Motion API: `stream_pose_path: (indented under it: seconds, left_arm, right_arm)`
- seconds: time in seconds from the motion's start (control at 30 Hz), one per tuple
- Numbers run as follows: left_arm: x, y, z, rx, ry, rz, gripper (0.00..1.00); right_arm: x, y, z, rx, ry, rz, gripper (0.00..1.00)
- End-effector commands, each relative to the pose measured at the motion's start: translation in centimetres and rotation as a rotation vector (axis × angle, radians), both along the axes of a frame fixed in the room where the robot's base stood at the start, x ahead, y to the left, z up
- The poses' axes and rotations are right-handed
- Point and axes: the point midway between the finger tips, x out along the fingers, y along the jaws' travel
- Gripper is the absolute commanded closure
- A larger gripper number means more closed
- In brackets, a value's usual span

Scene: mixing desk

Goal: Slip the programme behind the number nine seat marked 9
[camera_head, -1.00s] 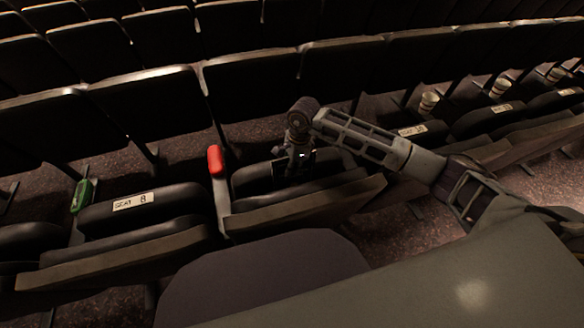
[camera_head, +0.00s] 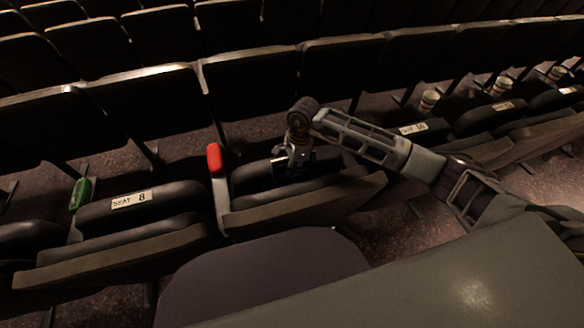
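My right arm comes in from the right. Its gripper (camera_head: 292,168) points down at the top of the seat between seat 8 and seat 10, the number nine place by order. This dark folded seat (camera_head: 335,186) shows no readable label, as the gripper covers its middle. A small dark patch shows by the fingers, but I cannot tell whether it is the programme or part of the gripper. I cannot make out the programme anywhere else. Whether the fingers are open or shut is too dark and small to tell. My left gripper is not in view.
The seat marked 8 (camera_head: 131,200) is on the left, with a red-topped armrest (camera_head: 215,160) between it and the middle seat. A green item (camera_head: 80,194) is on the far left armrest. Paper cups (camera_head: 429,101) stand at right. A grey surface (camera_head: 430,275) fills the lower right.

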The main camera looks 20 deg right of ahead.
Motion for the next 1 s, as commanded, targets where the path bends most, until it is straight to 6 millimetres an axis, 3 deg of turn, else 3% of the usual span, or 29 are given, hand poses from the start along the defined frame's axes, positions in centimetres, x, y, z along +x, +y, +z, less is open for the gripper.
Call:
stream_pose_path:
  seconds: [0.07, 0.1, 0.27, 1.0]
  left_arm:
    - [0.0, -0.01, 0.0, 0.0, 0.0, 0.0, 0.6]
    - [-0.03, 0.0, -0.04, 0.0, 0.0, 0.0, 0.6]
    - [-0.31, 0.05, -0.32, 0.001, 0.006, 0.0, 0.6]
    - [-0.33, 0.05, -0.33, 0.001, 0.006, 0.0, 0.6]
  right_arm:
    - [0.07, -0.02, 0.07, 0.0, -0.002, 0.0, 1.0]
    - [0.07, -0.02, 0.08, 0.0, -0.002, 0.0, 0.9]
    - [0.08, -0.02, 0.07, 0.0, -0.002, 0.0, 0.7]
    - [0.03, -0.01, 0.01, 0.0, -0.001, 0.0, 0.7]
